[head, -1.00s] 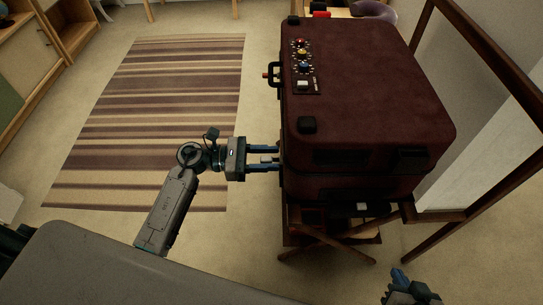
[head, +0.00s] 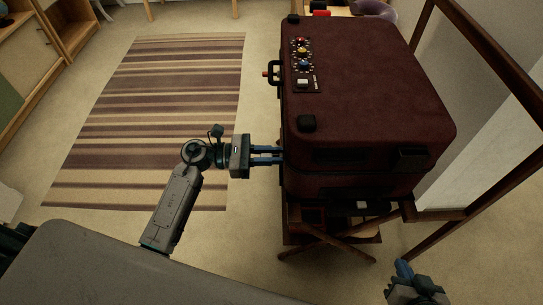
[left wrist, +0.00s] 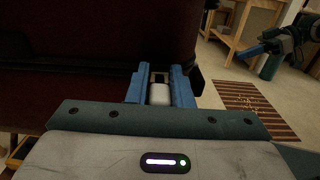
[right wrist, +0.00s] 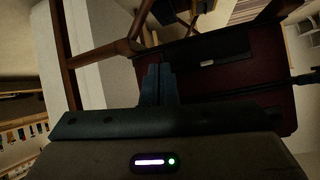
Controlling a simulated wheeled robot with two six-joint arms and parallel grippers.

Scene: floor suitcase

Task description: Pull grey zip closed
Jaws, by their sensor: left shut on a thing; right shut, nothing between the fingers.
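A dark red suitcase (head: 380,85) lies flat on a wooden stand, its lid down. My left gripper (head: 280,155) reaches its near left side at the seam below the lid. In the left wrist view the left gripper (left wrist: 160,75) is shut on a small pale grey piece, the grey zip pull (left wrist: 159,94), between its blue fingers. In the head view this pull is hidden at the fingertips. My right gripper (head: 402,267) is shut and empty, low in front of the stand; the right wrist view shows its fingers (right wrist: 160,70) together.
The folding wooden stand (head: 325,240) is under the suitcase. A wooden frame (head: 490,60) stands close on the right. The suitcase lid carries dials (head: 302,55), and a handle (head: 273,74) sticks out on its left. The striped rug (head: 150,120) and floor at left are clear.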

